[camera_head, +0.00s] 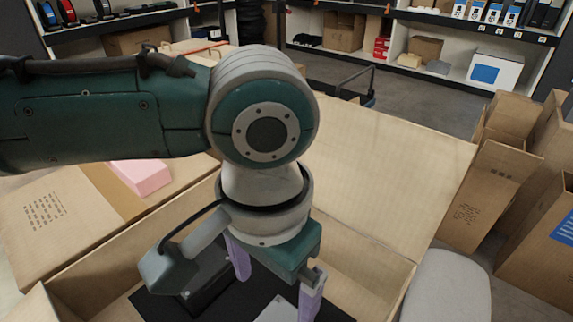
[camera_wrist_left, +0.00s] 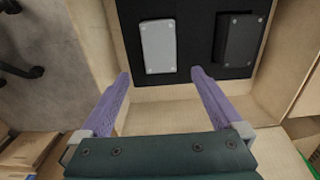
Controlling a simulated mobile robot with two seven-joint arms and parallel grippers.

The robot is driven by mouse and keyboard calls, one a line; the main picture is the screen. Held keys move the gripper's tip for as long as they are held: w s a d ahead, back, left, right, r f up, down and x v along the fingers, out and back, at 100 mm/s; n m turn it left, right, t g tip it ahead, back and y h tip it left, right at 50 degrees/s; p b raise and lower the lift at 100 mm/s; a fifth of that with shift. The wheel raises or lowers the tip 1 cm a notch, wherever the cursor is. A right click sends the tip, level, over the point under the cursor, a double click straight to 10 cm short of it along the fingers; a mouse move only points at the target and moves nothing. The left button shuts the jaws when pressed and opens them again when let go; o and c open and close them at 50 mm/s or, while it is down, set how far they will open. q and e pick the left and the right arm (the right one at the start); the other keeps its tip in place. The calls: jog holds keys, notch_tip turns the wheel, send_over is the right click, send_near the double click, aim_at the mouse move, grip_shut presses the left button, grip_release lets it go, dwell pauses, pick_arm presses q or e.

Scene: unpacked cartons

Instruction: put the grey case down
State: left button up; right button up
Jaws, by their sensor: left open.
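A light grey case (camera_wrist_left: 158,46) lies flat on a black lining (camera_wrist_left: 191,30) inside an open carton (camera_head: 365,255). Part of the case also shows at the bottom of the head view (camera_head: 275,312). A dark case (camera_wrist_left: 240,38) lies beside it, to the right in the wrist view and to the left in the head view (camera_head: 205,293). My left gripper (camera_wrist_left: 161,73) is open and empty, its purple fingers apart and pointing down into the carton near the grey case. I see no contact with it. My right gripper is not in view.
The carton's raised flap (camera_head: 400,165) stands behind my arm. Another carton with a pink block (camera_head: 140,177) is at the left. Tall open cartons (camera_head: 490,195) crowd the right. Stocked shelves (camera_head: 440,55) line the back, with open floor before them.

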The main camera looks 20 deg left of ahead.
pick_arm(q)
jog(key=s+d+r+m+t+h, duration=0.1)
jog(key=s+d+r+h, duration=0.1)
jog(key=s+d+h, duration=0.35)
jog(key=s+a+r+n+t+y, duration=0.1)
jog(key=s+a+y, duration=0.4)
jog(key=a, duration=1)
jog(key=shift+s+n+t, duration=0.8)
jog(key=shift+s+n, duration=0.05)
jog(key=shift+n, duration=0.15)
jog(key=shift+r, duration=0.1)
